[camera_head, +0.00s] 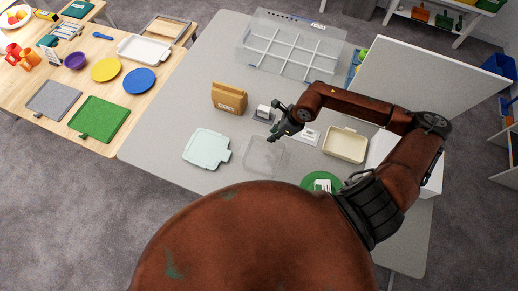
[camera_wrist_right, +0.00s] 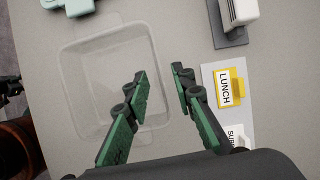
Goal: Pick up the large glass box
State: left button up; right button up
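A clear, see-through box (camera_head: 264,157), which I take to be the large glass box, stands on the grey table in the head view. It also shows in the right wrist view (camera_wrist_right: 92,82), at left. My right gripper (camera_head: 279,131) is over the table just beyond the box's far edge. In the wrist view its green fingers (camera_wrist_right: 158,74) are apart with nothing held. The left finger overlaps the box's right side, and a faint clear rim lies between the fingers. I cannot tell their height above it. A dark part at the wrist view's left edge may be my left gripper.
A mint lid (camera_head: 207,148) lies left of the box, with a brown bag (camera_head: 229,97) behind. A LUNCH card (camera_wrist_right: 224,87), a beige tray (camera_head: 345,144) and a green disc (camera_head: 320,181) are near. A clear divided bin (camera_head: 290,45) stands at the back.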

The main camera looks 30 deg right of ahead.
aim_at(269, 145)
jog(key=shift+s+a+f, duration=0.15)
jog(key=shift+s+f, duration=0.35)
jog(key=shift+s, duration=0.2)
jog(key=x, duration=0.1)
jog(key=p+x, duration=0.1)
jog(key=x, duration=0.1)
jog(key=shift+w, duration=0.4)
jog(key=shift+w+f, duration=0.55)
jog(key=shift+f, duration=0.2)
jog(key=shift+s+f, duration=0.1)
jog(key=shift+f, duration=0.2)
jog(key=shift+s+r, duration=0.1)
jog(key=shift+s, duration=0.15)
jog(key=shift+w, duration=0.25)
jog(key=c, duration=0.3)
jog(key=shift+s, duration=0.15)
grip_shut()
pick_arm(q)
jog(key=shift+s+r, duration=0.5)
jog(key=shift+r, duration=0.2)
